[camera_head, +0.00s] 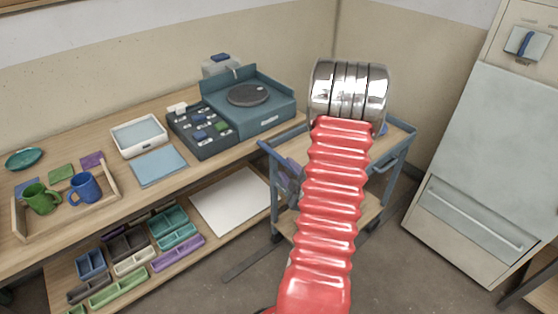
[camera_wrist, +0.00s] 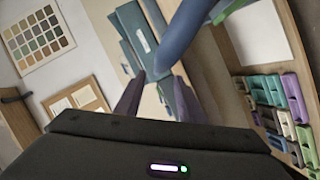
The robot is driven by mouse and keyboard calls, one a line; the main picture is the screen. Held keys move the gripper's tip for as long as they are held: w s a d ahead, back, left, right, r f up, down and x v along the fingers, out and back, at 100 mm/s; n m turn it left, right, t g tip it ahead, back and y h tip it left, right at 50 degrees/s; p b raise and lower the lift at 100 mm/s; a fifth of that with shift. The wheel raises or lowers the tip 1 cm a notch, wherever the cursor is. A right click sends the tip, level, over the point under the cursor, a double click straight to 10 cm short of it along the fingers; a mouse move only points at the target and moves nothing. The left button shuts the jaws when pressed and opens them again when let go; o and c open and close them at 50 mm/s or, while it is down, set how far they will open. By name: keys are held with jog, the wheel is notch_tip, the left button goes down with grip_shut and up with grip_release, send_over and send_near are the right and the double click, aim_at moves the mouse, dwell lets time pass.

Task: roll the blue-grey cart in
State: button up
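The blue-grey cart (camera_head: 393,163) stands at the right end of the workbench, with a wooden top and a lower shelf. My red arm covers its middle in the head view. A blue bar (camera_head: 277,157) slants along its left side. A blue bar (camera_wrist: 188,35), seemingly the cart's handle, comes from the top and ends near the fingertips. I cannot tell whether it touches them. The gripper is mostly hidden behind my arm in the head view.
The workbench (camera_head: 225,168) holds a wooden tray (camera_head: 108,185) with mugs, a white tray (camera_head: 139,146) and a teal wheel unit (camera_head: 262,118). Several coloured bins sit on its lower shelf. A pale kiln-like cabinet (camera_head: 490,150) stands right of the cart. Some floor (camera_head: 385,270) in front is clear.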

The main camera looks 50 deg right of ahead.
aim_at(282, 162)
jog(key=x, duration=0.8)
jog(key=shift+w, duration=0.15)
jog(key=c, duration=0.9)
grip_shut()
jog(key=shift+a, duration=0.1)
